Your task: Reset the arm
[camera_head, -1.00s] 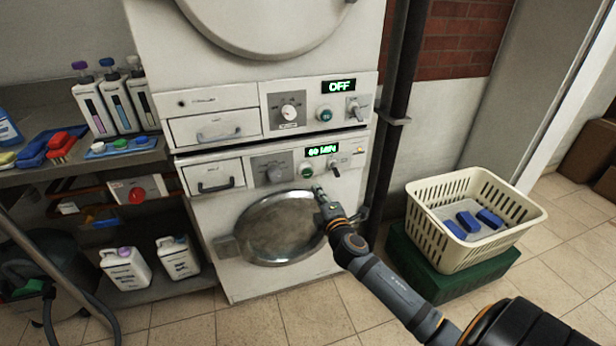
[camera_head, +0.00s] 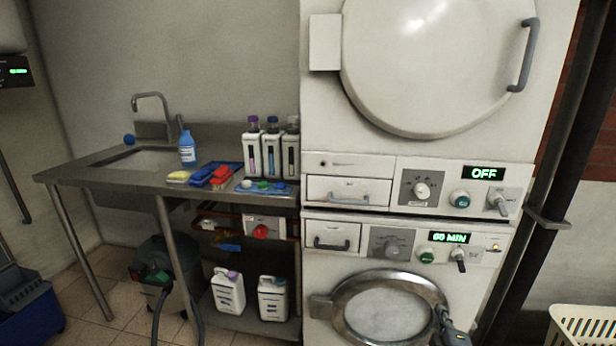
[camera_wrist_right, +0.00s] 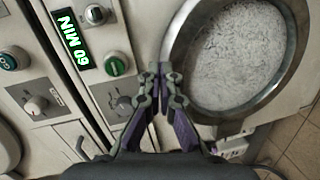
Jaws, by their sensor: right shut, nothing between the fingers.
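My right gripper (camera_head: 441,316) shows at the bottom of the head view, in front of the right edge of the lower machine's round door (camera_head: 385,308). In the right wrist view its fingers (camera_wrist_right: 159,78) are closed together with nothing between them. The green button (camera_wrist_right: 116,66), the 60 MIN display (camera_wrist_right: 75,38) and the door glass (camera_wrist_right: 235,55) lie beyond the fingertips there. In the head view the lower display (camera_head: 449,238) also reads 60 MIN. My left gripper is not in view.
The upper machine's display (camera_head: 483,173) reads OFF. A dark vertical pipe (camera_head: 545,200) stands right of the machines. A cream basket (camera_head: 585,325) is at the lower right. A steel sink table (camera_head: 120,178) with bottles and brushes is on the left.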

